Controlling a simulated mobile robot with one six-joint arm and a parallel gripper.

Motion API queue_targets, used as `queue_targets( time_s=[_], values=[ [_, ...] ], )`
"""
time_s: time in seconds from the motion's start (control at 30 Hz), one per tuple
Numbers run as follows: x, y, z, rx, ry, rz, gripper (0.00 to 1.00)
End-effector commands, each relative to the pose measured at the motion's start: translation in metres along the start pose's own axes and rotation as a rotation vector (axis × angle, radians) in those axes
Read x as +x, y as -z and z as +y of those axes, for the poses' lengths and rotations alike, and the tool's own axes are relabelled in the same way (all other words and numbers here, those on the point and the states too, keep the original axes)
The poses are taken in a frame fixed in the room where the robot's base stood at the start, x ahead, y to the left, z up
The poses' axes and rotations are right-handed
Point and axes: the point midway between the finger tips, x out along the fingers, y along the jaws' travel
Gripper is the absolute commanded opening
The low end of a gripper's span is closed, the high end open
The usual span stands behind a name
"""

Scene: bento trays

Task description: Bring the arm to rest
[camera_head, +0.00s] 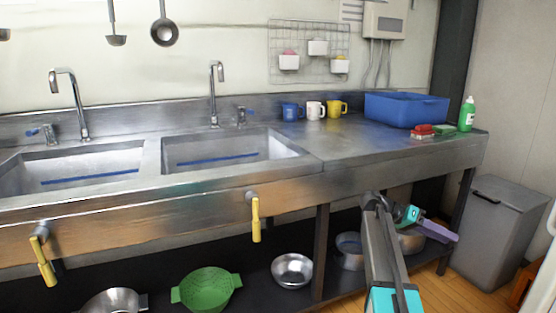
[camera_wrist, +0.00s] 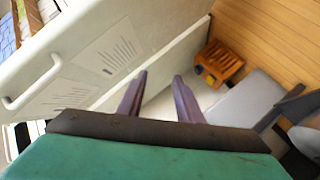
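My gripper (camera_head: 452,237) is in front of the right end of the steel counter (camera_head: 345,155), below the level of its top. Its purple fingers point to the right in the head view. In the wrist view my gripper (camera_wrist: 160,76) has its two fingers apart with nothing between them, so it is open and empty. My arm rises from the lower right of the head view and bends at its upper joint.
A grey bin (camera_head: 497,232) stands to the right of my gripper. Metal bowls (camera_head: 292,270) and a green colander (camera_head: 207,288) are on the lower shelf. A blue tub (camera_head: 406,109) and green bottle (camera_head: 466,115) stand on the counter. A wooden stool-like object (camera_wrist: 218,64) is on the floor.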

Motion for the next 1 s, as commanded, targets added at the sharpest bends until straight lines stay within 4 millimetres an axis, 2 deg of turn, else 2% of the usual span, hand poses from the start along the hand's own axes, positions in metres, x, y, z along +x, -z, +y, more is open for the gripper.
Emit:
queue_targets(
  time_s=[0.3,0.5,0.73,1.0],
  values=[
    [-0.011,-0.087,-0.047,-0.292,0.174,-0.057,0.33],
    [-0.020,-0.150,-0.067,-0.463,0.281,-0.097,0.33],
    [-0.032,-0.225,-0.075,-0.647,0.403,-0.149,0.33],
    [-0.048,-0.314,-0.065,-0.844,0.544,-0.217,0.33]
  ],
)
